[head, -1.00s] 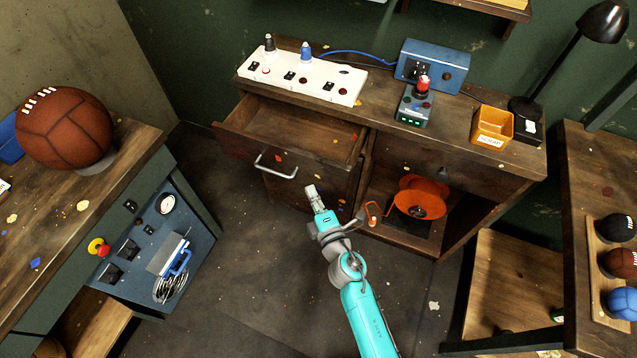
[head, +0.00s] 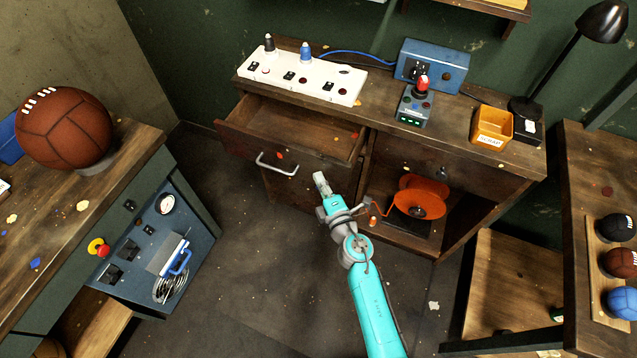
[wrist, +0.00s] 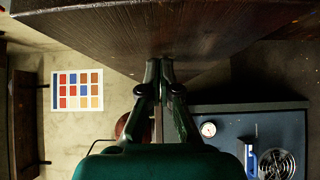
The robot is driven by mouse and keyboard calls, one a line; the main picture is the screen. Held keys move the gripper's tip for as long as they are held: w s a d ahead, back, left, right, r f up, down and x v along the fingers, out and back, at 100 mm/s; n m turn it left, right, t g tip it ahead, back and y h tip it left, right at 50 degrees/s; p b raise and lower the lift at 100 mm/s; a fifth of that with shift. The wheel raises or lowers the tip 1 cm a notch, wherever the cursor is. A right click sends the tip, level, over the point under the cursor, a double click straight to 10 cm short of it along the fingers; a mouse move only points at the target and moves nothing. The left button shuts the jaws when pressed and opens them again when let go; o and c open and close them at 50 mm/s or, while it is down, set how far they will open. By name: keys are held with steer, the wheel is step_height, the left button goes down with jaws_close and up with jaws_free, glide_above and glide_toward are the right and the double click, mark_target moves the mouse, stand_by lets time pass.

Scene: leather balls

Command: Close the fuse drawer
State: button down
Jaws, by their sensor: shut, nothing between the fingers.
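The fuse drawer (head: 262,150) is a dark wooden drawer with a pale metal bar handle (head: 277,165), at the left of the wooden cabinet in the head view. It stands pulled open and its inside looks empty apart from small flecks. My gripper (head: 320,177) is just to the right of and below the handle, in front of the drawer's side of the cabinet. In the wrist view my gripper's fingers (wrist: 159,62) are together with nothing between them. Their tips come up to the edge of a dark wooden surface; I cannot tell whether they touch it.
A white power strip (head: 305,78), a blue box (head: 433,65) and an orange bin (head: 492,126) stand on the cabinet top. An orange reel (head: 421,196) sits in the open bay at right. A workbench (head: 130,155) stands at left. The floor between is mostly clear.

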steer(key=w+d, duration=0.1)
steer(key=w, duration=0.4)
steer(key=w+d, duration=0.2)
steer(key=w, duration=0.3)
steer(key=w+d, duration=0.2)
steer(key=w, duration=0.2)
steer(key=shift+w+d, duration=0.15)
steer(key=shift+w, duration=0.25)
steer(key=shift+w+d+r, duration=0.15)
steer(key=shift+w, duration=0.05)
